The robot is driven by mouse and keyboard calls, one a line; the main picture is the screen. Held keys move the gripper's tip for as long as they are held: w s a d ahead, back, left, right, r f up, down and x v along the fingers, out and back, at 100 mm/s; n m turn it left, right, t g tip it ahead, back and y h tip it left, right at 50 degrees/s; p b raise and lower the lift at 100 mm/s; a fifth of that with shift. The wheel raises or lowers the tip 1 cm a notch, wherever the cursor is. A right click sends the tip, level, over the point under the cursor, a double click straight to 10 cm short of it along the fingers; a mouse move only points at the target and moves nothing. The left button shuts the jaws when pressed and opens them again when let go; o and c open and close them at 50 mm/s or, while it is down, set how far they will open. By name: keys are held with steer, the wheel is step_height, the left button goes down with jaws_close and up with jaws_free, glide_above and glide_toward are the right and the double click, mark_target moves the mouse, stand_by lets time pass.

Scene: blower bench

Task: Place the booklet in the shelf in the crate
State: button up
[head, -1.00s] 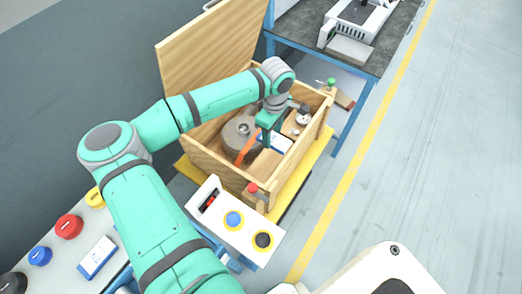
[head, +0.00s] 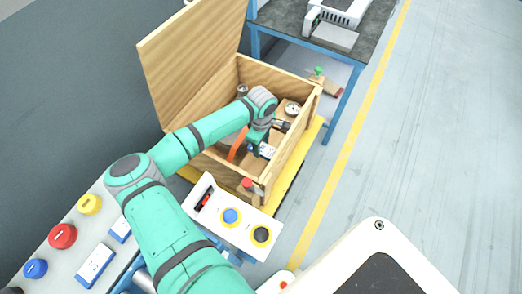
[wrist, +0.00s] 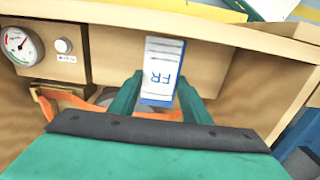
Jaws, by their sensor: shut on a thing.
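The booklet (wrist: 162,72), white with blue edges and the letters FR, is held between the green fingers of my gripper (wrist: 155,100) in the wrist view. In the head view the booklet (head: 267,150) shows beside my gripper (head: 254,143), inside the open wooden crate (head: 292,142). The gripper is shut on it. In the wrist view the booklet stands close to the crate's pale wooden wall (wrist: 215,60); I cannot tell whether they touch. I cannot make out the shelf for certain.
A round gauge (head: 292,108) sits in the crate's far right part, and an orange curved piece (head: 238,144) lies left of my gripper. The crate's lid (head: 195,60) stands open. A panel with buttons (head: 237,220) is in front. Open floor lies to the right.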

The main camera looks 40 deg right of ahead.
steer(key=shift+f, duration=2.15)
steer(key=shift+f, duration=0.2)
steer(key=o, duration=1.1)
steer(key=shift+c, duration=0.2)
steer(key=shift+r, duration=0.1)
step_height(320, 180, up, 12)
steer(key=shift+r, duration=0.1)
